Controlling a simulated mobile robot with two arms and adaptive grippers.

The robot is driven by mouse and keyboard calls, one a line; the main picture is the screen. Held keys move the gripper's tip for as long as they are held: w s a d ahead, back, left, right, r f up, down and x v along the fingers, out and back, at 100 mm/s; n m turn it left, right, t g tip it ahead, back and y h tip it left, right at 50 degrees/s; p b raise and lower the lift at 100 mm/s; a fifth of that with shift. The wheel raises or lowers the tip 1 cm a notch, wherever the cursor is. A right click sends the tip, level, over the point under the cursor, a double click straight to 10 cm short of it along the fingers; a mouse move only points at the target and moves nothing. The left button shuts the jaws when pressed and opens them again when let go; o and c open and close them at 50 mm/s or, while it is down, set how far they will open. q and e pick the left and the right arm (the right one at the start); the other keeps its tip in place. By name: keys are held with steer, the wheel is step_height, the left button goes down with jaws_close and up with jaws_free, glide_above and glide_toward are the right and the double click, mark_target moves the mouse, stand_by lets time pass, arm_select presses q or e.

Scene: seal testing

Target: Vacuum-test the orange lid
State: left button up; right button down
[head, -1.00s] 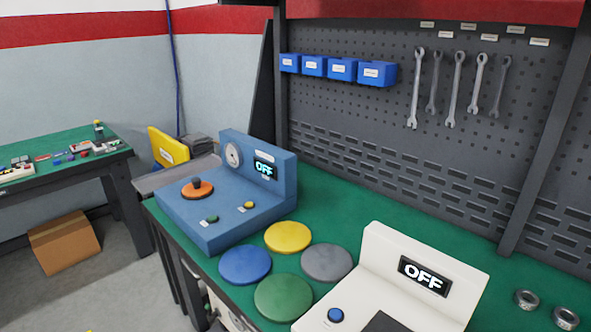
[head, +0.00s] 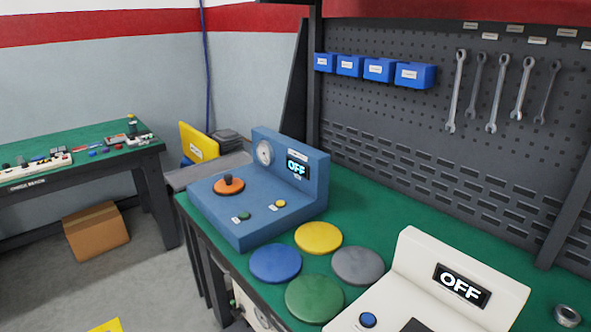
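The orange lid (head: 222,188) lies on the flat deck of the blue vacuum tester (head: 258,224), with a dark knob (head: 229,180) at its middle. The tester has a round gauge (head: 264,152) and a display (head: 297,167) reading OFF. A green button (head: 244,215) and a yellow button (head: 280,203) sit on its front deck. Neither of my grippers is in view.
Yellow (head: 318,237), blue (head: 275,263), grey (head: 358,265) and green (head: 314,299) discs lie on the green bench beside the tester. A white device (head: 440,262) reading OFF stands to the right. Wrenches and blue bins (head: 379,70) hang behind. A cardboard box (head: 96,231) is on the floor.

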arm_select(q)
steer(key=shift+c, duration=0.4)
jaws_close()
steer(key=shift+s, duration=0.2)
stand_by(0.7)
